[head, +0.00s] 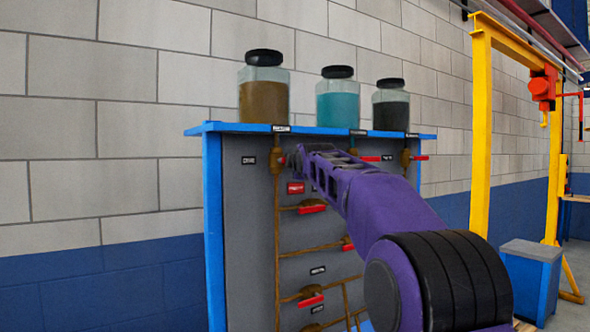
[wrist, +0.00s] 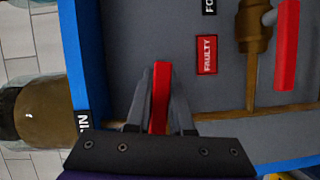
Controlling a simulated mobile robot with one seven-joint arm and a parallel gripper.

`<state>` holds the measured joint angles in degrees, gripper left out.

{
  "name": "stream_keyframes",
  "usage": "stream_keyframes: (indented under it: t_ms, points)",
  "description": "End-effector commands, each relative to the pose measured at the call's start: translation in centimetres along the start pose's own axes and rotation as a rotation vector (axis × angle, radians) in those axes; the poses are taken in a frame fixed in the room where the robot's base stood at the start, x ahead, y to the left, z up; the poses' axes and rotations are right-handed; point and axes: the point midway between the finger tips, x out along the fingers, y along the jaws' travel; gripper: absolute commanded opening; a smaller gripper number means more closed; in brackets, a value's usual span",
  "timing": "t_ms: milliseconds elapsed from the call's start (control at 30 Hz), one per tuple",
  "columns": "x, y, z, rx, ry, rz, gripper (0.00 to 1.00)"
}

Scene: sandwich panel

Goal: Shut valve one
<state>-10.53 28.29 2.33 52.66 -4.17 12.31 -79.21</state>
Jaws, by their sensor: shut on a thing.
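My gripper (head: 291,160) is at the top left valve (head: 277,161) of the grey panel. In the wrist view my gripper (wrist: 160,105) is shut on a red valve handle (wrist: 161,82), with one finger on each side. The handle appears to lie across the line of the brown pipe (wrist: 240,117). My gripper hides the valve's body in the wrist view and the handle in the head view. A red "FAULTY" tag (wrist: 207,55) is beside it; it also shows in the head view (head: 296,188). I cannot read which valve is number one.
Other red-handled valves sit lower on the panel (head: 311,207) and along its top right (head: 407,157). Jars with brown (head: 263,100), teal (head: 338,105) and dark (head: 391,110) contents stand on the blue top ledge. A yellow frame (head: 481,130) and blue cabinet (head: 530,285) stand right.

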Motion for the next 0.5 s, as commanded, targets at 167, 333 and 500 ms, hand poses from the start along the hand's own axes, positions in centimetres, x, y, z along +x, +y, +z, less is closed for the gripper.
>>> stream_keyframes:
  t_ms: [167, 333, 500]
  points:
    - [-0.07, 0.56, -0.10, -0.080, 0.002, 0.037, 0.00]
    - [-0.08, 0.83, -0.15, -0.127, 0.002, 0.057, 0.00]
    - [-0.09, 0.97, -0.16, -0.148, 0.002, 0.065, 0.00]
